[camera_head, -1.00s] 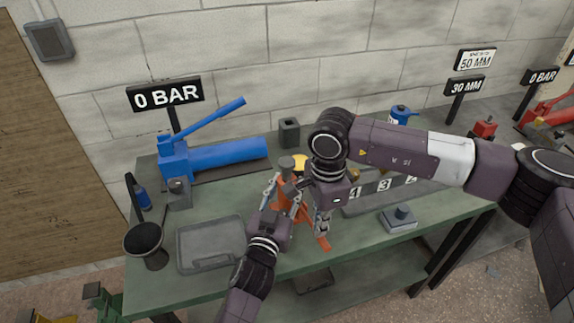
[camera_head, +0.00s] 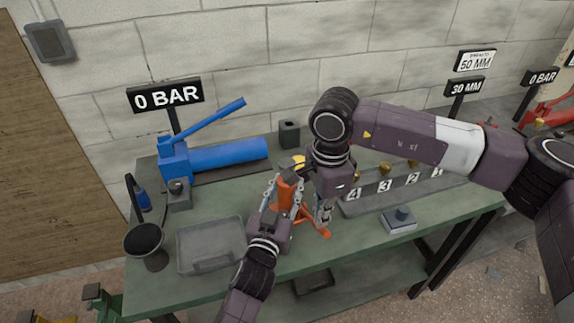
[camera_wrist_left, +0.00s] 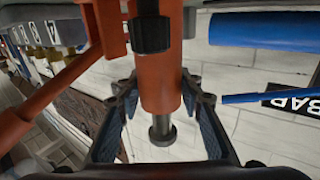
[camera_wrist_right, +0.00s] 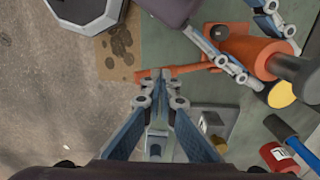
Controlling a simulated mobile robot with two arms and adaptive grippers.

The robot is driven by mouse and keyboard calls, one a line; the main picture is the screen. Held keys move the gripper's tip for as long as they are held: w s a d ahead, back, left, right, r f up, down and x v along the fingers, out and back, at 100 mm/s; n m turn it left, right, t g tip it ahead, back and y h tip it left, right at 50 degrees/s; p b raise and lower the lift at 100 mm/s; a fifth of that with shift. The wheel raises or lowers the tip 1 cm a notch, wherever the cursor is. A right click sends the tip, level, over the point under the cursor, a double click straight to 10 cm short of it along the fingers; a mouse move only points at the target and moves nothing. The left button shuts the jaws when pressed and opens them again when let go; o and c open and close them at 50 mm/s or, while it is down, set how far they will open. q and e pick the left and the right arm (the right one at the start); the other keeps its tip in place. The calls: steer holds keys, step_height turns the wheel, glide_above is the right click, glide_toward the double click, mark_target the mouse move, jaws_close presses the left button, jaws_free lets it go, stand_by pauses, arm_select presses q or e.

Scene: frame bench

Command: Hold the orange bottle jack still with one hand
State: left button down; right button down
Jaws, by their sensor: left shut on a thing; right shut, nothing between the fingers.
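The orange bottle jack (camera_head: 286,192) stands on the green bench in the head view. My left gripper (camera_head: 282,197) is shut around its body. In the left wrist view, the jack's orange cylinder (camera_wrist_left: 160,85) is between the two fingers, with a dark rod below it in the picture. My right gripper (camera_head: 323,214) is shut and empty just right of the jack. In the right wrist view, its closed tips (camera_wrist_right: 160,77) are at the end of an orange bar (camera_wrist_right: 190,69) extending from the jack. I cannot tell whether they touch it.
A blue hand pump (camera_head: 215,154) is at the back left under a "0 BAR" sign (camera_head: 165,95). A grey tray (camera_head: 210,246) and a black cup (camera_head: 145,242) are left of the jack. A numbered rack (camera_head: 348,207) and a grey block (camera_head: 399,221) are to the right.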

mark_target(320, 229)
steer(key=shift+f, duration=2.25)
steer(key=shift+r, duration=4.8)
arm_select(q)
steer(key=c, duration=1.3)
jaws_free()
steer(key=shift+o, duration=0.2)
